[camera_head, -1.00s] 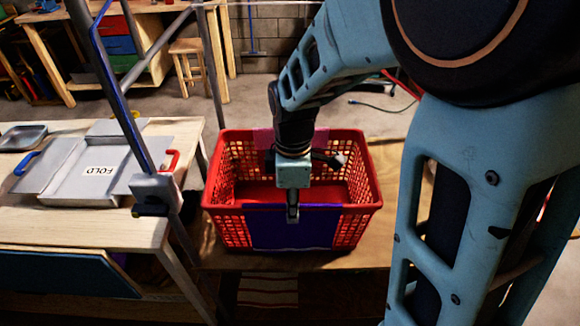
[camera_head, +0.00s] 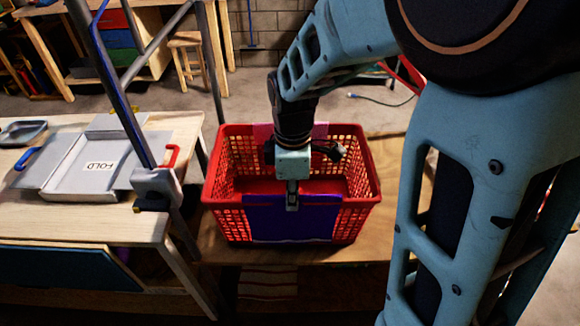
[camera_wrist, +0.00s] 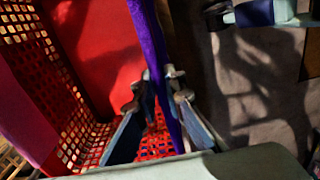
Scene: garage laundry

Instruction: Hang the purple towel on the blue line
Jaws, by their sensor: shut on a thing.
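The purple towel (camera_head: 290,223) hangs over the near rim of the red basket (camera_head: 363,186), its front part flat against the outside wall. My gripper (camera_head: 292,204) points down at that rim and is shut on the towel's top part. In the wrist view the towel (camera_wrist: 152,45) is seen edge-on as a narrow purple strip between the fingers of my gripper (camera_wrist: 165,118). A blue line (camera_head: 104,54) runs along a slanted metal rail at the left, well away from the gripper.
A pink cloth (camera_head: 262,133) hangs over the basket's far rim. A wooden table (camera_head: 185,137) at the left holds a grey folding board (camera_head: 72,182) marked FOLD. The metal rail and its clamp (camera_head: 155,186) stand between table and basket. The basket stands on a wooden bench (camera_head: 375,248).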

